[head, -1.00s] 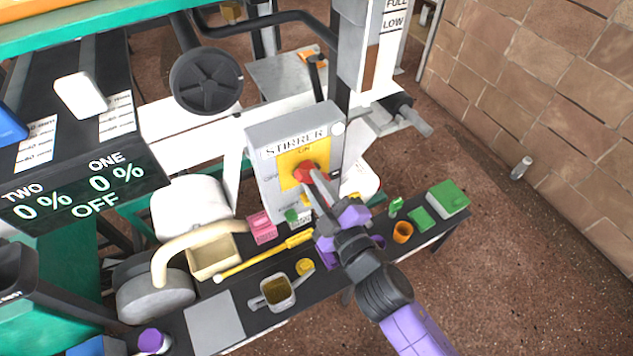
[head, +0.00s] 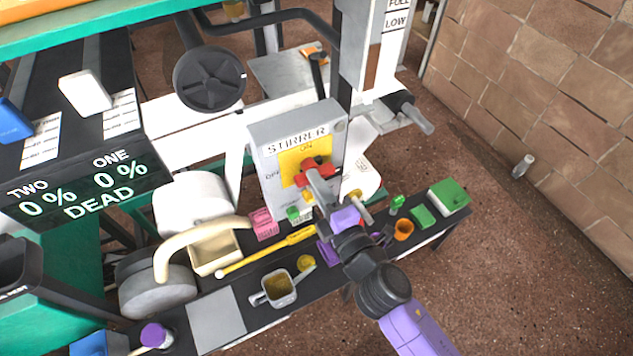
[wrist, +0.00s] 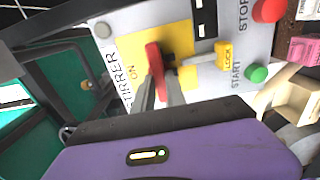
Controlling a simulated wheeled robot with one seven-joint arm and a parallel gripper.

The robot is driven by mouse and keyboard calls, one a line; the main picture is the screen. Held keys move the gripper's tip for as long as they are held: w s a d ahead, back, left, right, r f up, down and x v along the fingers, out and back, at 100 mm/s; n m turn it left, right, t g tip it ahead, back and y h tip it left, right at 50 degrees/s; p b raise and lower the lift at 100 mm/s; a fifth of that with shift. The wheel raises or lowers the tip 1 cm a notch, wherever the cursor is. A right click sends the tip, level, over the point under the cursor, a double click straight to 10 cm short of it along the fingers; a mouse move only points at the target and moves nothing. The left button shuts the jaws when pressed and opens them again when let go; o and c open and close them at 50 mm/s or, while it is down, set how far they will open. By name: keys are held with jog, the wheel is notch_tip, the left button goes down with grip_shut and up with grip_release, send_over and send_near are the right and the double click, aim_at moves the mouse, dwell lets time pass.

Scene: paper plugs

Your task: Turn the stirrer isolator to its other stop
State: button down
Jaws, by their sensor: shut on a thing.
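The stirrer isolator is a red handle (head: 325,169) on a yellow plate (head: 291,159), on the front of a grey box (head: 261,135) marked STIRRER. ON is printed above the handle and OFF to its left. The handle lies roughly level across the plate, along the OFF direction. My gripper (head: 313,178) is shut on the handle and hides part of it. In the wrist view the handle (wrist: 153,60) shows between the two fingers of my gripper (wrist: 160,88), with ON beside it. The OFF mark is hidden there.
The box also has a yellow lock tab (wrist: 223,55), a green start button (wrist: 257,73) and a red stop button (wrist: 269,9). A dark bench below holds a grey jug (head: 278,290), an orange cup (head: 403,229) and a cream tray (head: 215,252). A display (head: 90,190) reads DEAD.

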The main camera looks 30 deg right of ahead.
dwell(0.5)
jog(key=c, duration=1.4)
grip_release()
jog(key=shift+o, duration=0.2)
jog(key=s+b, duration=0.3)
jog(key=s, duration=0.5)
